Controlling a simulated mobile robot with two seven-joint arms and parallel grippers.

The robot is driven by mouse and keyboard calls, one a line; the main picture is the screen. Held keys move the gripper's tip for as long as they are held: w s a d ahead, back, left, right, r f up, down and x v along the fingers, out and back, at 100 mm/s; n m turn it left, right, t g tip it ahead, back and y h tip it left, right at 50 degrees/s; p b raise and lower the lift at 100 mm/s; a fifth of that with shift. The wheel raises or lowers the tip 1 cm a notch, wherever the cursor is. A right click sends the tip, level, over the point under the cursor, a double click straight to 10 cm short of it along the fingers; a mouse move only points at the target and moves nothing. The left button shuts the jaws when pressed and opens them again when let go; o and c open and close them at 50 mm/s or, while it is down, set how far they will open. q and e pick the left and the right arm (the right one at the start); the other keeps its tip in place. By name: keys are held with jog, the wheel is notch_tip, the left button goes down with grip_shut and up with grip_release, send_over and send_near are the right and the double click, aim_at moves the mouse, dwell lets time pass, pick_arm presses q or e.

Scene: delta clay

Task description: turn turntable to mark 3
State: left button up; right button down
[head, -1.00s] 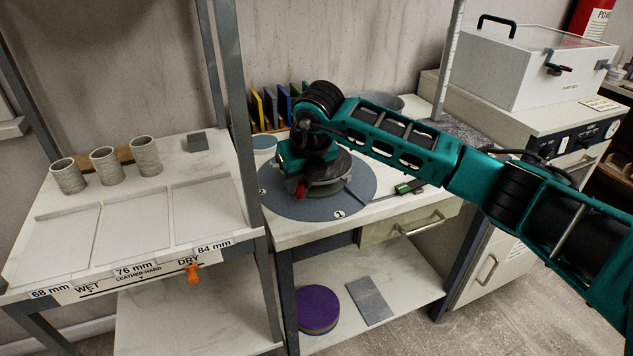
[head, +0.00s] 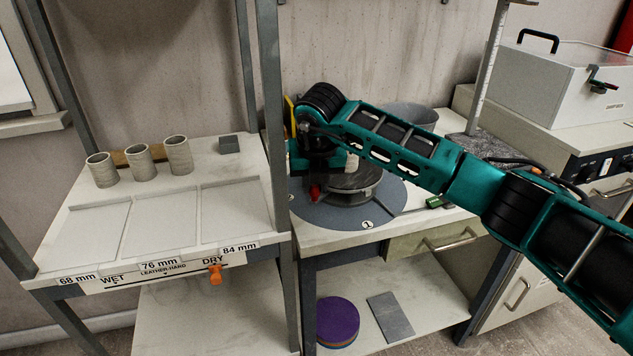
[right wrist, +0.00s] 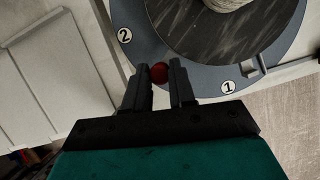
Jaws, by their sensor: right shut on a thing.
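The turntable (head: 357,194) is a dark round wheel in a blue-grey ring (head: 388,210) with numbered white marks. Mark 1 (head: 367,224) shows at the ring's front; the right wrist view also shows mark 1 (right wrist: 228,87) and mark 2 (right wrist: 124,35). A red knob (head: 314,192) at the wheel's edge sits between marks 1 and 2, nearer mark 2. My right gripper (right wrist: 160,77) is shut on this red knob (right wrist: 159,73). Mark 3 is not visible. A pale ribbed piece (right wrist: 228,4) stands on the wheel, mostly hidden in the head view. My left gripper is out of view.
A grey post (head: 275,130) stands close left of the turntable. Beyond it, a shelf holds three clay cylinders (head: 139,165) and shallow trays (head: 85,232). A green-handled tool (head: 437,202) lies right of the ring. A grey bowl (head: 410,115) stands behind my arm.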

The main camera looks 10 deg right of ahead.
jog(key=shift+r, duration=0.1)
jog(key=c, duration=1)
grip_release()
jog(key=shift+o, duration=0.2)
jog(key=v, duration=1.2)
jog(key=shift+s+r, duration=0.2)
jog(key=shift+r, duration=0.15)
jog(key=shift+c, duration=0.3)
